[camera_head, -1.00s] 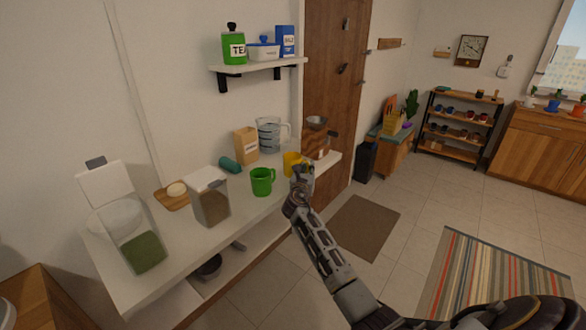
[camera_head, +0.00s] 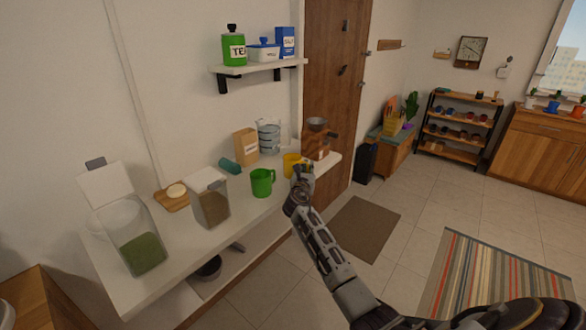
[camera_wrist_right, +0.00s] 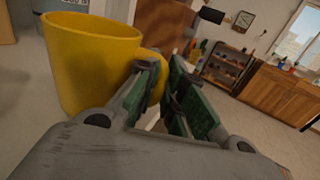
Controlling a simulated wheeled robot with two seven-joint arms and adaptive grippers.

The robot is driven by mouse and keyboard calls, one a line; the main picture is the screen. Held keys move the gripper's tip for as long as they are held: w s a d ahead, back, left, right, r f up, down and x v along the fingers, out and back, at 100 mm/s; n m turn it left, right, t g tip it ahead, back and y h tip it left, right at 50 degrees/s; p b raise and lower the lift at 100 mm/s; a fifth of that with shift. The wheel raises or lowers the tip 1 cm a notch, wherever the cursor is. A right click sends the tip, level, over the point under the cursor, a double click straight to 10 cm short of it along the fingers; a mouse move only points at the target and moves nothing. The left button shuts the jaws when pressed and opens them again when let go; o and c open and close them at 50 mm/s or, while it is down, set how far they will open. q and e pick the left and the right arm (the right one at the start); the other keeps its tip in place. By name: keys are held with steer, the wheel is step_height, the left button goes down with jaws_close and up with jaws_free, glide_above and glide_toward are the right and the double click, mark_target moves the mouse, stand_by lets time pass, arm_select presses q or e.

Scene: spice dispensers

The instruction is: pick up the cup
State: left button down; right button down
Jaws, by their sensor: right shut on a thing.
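A yellow cup (camera_head: 291,166) stands upright near the right end of the white counter. My right gripper (camera_head: 301,172) is at its right side, and the cup is partly hidden behind it. In the right wrist view the yellow cup (camera_wrist_right: 92,62) fills the upper left, and its handle passes between the green-padded fingers of my right gripper (camera_wrist_right: 168,98). The fingers are shut on the handle. A green cup (camera_head: 262,183) stands upright on the counter to the left of the yellow one. My left gripper is not in view.
The counter (camera_head: 187,253) also bears a measuring jug (camera_head: 268,138), a paper bag (camera_head: 245,147), a teal cylinder (camera_head: 229,166), a clear container with brown contents (camera_head: 211,205) and one with green contents (camera_head: 142,252). A brown grinder (camera_head: 316,140) stands just behind the yellow cup. A shelf (camera_head: 258,67) hangs above.

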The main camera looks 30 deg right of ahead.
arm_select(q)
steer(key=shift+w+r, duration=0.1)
arm_select(e)
steer(key=shift+r, duration=0.15)
